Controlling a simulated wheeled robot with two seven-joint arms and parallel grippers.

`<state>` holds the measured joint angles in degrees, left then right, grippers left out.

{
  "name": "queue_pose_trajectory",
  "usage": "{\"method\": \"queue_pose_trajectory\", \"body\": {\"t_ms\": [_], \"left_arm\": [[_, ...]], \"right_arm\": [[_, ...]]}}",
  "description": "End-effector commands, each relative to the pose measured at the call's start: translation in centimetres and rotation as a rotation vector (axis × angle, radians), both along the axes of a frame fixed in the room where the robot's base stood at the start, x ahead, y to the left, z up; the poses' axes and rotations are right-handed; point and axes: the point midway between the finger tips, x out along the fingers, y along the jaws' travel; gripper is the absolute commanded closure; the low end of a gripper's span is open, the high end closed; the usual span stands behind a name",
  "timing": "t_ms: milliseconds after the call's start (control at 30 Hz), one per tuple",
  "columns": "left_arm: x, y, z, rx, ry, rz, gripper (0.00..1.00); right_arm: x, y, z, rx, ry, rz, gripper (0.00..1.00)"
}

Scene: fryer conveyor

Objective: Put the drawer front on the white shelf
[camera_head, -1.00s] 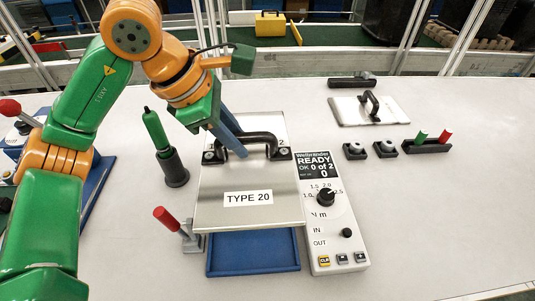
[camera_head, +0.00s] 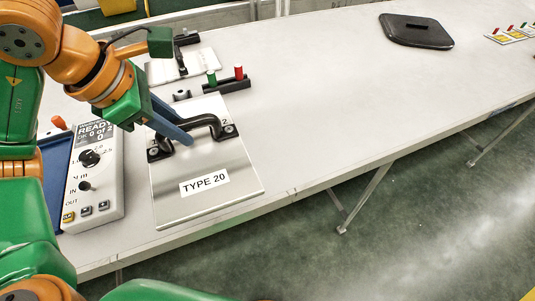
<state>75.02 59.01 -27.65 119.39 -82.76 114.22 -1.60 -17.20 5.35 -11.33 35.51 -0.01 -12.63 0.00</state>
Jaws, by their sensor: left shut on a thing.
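The drawer front is a light metal plate (camera_head: 228,160) with a black bar handle (camera_head: 208,120) and a "TYPE 20" label. My left gripper (camera_head: 184,138) is shut on the handle, and its blue fingers reach it from the upper left. The plate lies roughly flat over the white worktop, near its front edge and right of the control box. I cannot tell whether it touches the surface. No separate white shelf can be told apart from the long white worktop (camera_head: 320,110). My right gripper is not in view.
The white control box (camera_head: 108,178) stands close to the plate's left. Behind the plate are a holder with green and red pegs (camera_head: 228,85) and another handled plate (camera_head: 205,62). A flat black item (camera_head: 416,32) lies far right. The worktop between is clear.

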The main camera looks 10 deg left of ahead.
Motion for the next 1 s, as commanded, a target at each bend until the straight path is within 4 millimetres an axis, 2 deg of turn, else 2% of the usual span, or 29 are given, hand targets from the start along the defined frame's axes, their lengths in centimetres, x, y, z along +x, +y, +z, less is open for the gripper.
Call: {"method": "queue_pose_trajectory", "body": {"t_ms": [67, 133, 333, 500, 700, 867, 1000], "left_arm": [[0.3, -0.1, -0.2, 0.0, 0.001, 0.005, 1.0], [1.5, -0.6, -0.6, -0.001, 0.003, 0.005, 1.0], [7.4, -3.3, -3.2, -0.003, 0.006, 0.004, 1.0], [10.8, -4.6, -7.5, -0.001, 0.005, 0.005, 1.0], [12.8, -5.4, -10.2, 0.001, 0.003, 0.005, 1.0], [12.7, -5.3, -12.8, 0.002, 0.002, 0.006, 1.0], [12.7, -5.3, -13.2, 0.001, -0.003, 0.005, 1.0]], "right_arm": [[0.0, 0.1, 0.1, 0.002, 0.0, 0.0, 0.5], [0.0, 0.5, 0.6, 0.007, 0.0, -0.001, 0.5], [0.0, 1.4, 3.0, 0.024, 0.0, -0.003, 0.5], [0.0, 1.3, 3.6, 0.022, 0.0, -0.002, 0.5], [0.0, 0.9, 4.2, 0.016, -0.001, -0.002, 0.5], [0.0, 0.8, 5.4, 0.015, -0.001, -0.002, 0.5], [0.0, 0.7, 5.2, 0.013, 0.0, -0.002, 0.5]]}}
